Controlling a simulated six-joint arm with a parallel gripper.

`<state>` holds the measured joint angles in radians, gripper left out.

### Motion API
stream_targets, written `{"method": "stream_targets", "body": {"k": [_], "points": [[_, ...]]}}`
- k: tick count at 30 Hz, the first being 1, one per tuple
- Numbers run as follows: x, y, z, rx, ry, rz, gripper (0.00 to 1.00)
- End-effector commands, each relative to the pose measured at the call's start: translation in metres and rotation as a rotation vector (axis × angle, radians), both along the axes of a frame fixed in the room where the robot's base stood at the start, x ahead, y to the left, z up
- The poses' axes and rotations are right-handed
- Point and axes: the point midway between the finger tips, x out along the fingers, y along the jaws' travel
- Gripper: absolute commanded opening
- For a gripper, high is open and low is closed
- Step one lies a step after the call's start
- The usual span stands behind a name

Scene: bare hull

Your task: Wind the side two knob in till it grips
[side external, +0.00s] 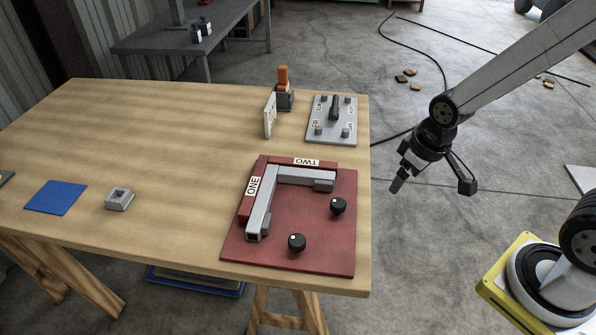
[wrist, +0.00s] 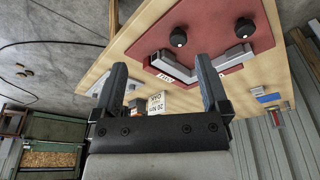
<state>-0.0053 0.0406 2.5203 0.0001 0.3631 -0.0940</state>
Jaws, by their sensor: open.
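The red board (side external: 310,235) lies on the wooden table's right front corner. It carries an L of grey bars along red fences labelled ONE and TWO. The side two knob (side external: 338,206), black and round, stands beside the right end of the side two bar (side external: 295,175); it also shows in the wrist view (wrist: 178,37). A second black knob (side external: 297,242) stands near the side one bar (side external: 258,212). Whether either knob's pad touches its bar is unclear. My gripper (side external: 432,186) is open and empty, off the table's right edge, apart from the board.
Behind the board stand a grey plate (side external: 345,132) with a lever, a white card (side external: 270,115) and an orange-topped device (side external: 283,77). A grey block (side external: 119,199) and blue mat (side external: 56,197) lie left. The table's middle is clear.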

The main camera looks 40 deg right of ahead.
Motion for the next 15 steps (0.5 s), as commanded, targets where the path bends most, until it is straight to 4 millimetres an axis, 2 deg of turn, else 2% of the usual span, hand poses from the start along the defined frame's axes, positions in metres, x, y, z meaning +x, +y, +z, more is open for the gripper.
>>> {"method": "stream_targets", "body": {"k": [5, 15], "points": [[0.021, 0.004, -0.006, -0.036, 0.028, 0.189, 0.95], [0.069, 0.014, -0.031, -0.111, 0.096, 0.687, 0.95]]}}
